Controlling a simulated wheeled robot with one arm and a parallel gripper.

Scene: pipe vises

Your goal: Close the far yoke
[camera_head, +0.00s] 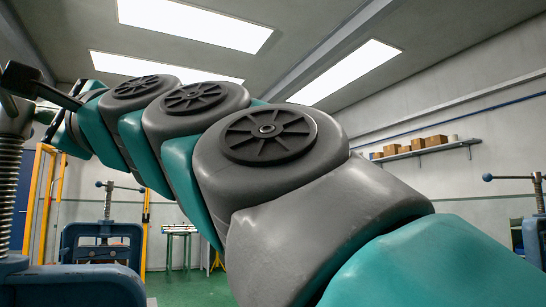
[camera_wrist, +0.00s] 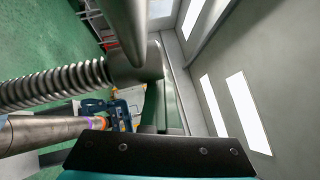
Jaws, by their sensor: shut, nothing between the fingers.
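The blue yoke of the farther vise (camera_head: 66,246) stands at the lower left in the head view, with an upright screw and ball-ended handle (camera_head: 107,197) above it. Whether its latch is closed is too small to tell. A nearer vise's threaded screw (camera_head: 9,165) rises at the left edge; its blue body (camera_head: 70,287) is cut off below. In the wrist view a large screw (camera_wrist: 55,86) lies across the left, with its head and a grey bar (camera_wrist: 124,30). My gripper (camera_wrist: 160,153) shows as a dark bolted part at the bottom, shut and empty. It appears close to the screw; contact is unclear.
A metal pipe (camera_wrist: 48,132) with a coloured end lies beside the screw in the wrist view. Another vise (camera_head: 537,205) stands at the right edge. Yellow posts (camera_head: 37,205) and a small table (camera_head: 180,232) stand behind. Green floor (camera_head: 190,290) shows between.

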